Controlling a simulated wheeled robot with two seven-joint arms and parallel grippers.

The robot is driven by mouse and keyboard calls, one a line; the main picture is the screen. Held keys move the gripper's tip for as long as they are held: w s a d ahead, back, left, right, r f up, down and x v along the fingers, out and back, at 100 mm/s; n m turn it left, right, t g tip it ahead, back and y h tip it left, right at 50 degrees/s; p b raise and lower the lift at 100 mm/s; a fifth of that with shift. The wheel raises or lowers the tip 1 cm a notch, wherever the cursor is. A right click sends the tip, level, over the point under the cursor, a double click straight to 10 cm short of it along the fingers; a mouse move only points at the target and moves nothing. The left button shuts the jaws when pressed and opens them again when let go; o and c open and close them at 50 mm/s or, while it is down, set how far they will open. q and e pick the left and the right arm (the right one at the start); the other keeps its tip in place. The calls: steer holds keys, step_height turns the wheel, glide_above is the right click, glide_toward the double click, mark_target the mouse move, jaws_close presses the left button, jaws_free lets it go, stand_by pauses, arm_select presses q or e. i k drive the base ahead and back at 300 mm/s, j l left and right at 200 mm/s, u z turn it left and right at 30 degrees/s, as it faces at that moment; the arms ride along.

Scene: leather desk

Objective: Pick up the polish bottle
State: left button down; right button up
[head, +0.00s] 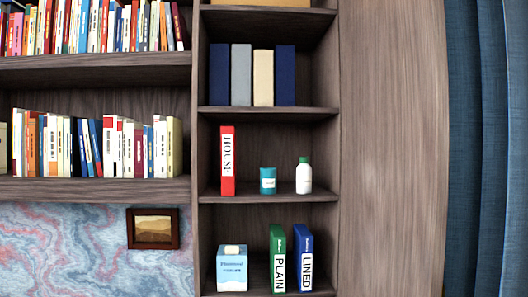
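A small white bottle with a green cap (304,176) stands upright on a shelf of the narrow bookcase, near the shelf's right side. It is the only bottle in view, and I cannot read a label that marks it as polish. A teal tin or jar (268,181) stands to its left, a little apart. Neither of my grippers is in view.
A red "HOUSE" binder (228,161) shares the bottle's shelf (272,197). Below are a tissue box (232,270), a green "PLAIN" binder (278,258) and a blue "LINED" binder (303,258). Book rows are left; a dark blue curtain (480,150) hangs right.

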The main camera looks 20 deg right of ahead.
mark_target(305, 170)
steer(key=z, duration=0.9)
